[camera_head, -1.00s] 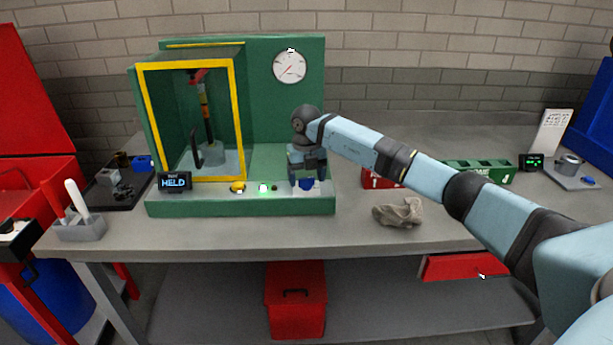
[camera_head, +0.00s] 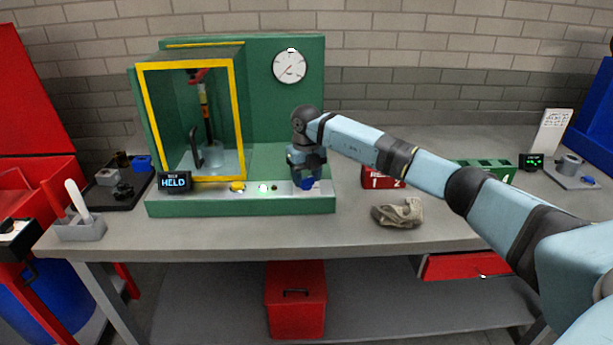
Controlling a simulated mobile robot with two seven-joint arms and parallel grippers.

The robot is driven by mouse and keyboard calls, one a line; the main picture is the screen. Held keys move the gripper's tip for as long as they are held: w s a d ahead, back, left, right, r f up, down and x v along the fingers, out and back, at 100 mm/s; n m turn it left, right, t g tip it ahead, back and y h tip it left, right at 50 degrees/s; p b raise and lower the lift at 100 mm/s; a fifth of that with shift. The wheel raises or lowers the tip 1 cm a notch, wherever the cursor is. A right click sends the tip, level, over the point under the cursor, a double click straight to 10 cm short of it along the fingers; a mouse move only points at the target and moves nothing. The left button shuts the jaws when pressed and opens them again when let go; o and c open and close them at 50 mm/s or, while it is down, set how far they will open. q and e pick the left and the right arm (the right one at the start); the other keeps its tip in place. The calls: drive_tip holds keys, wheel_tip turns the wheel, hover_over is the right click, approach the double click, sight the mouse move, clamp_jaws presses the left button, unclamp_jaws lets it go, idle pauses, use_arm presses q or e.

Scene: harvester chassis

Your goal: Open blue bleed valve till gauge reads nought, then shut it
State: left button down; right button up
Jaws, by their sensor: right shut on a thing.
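The blue bleed valve knob (camera_head: 305,184) sits on the front ledge of the green press rig (camera_head: 240,206), at its right end. My right gripper (camera_head: 305,181) points down onto the knob and is shut on it; its fingers partly cover the knob. The round white gauge (camera_head: 289,67) is on the rig's green back panel. Its thin red needle points to the lower left; the numbers are too small to read. My left gripper is not in view.
A display (camera_head: 174,181) on the ledge reads HELD. A yellow-framed guard (camera_head: 240,120) encloses the press. A crumpled rag (camera_head: 398,213) and a red box (camera_head: 377,181) are to the right.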

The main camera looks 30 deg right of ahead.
drive_tip(key=n, duration=1.2)
drive_tip(key=shift+b, duration=0.35)
drive_tip(key=shift+n, duration=0.5)
drive_tip(key=shift+r+n, duration=0.1)
drive_tip(key=shift+n, duration=0.2)
drive_tip(key=o, duration=0.9)
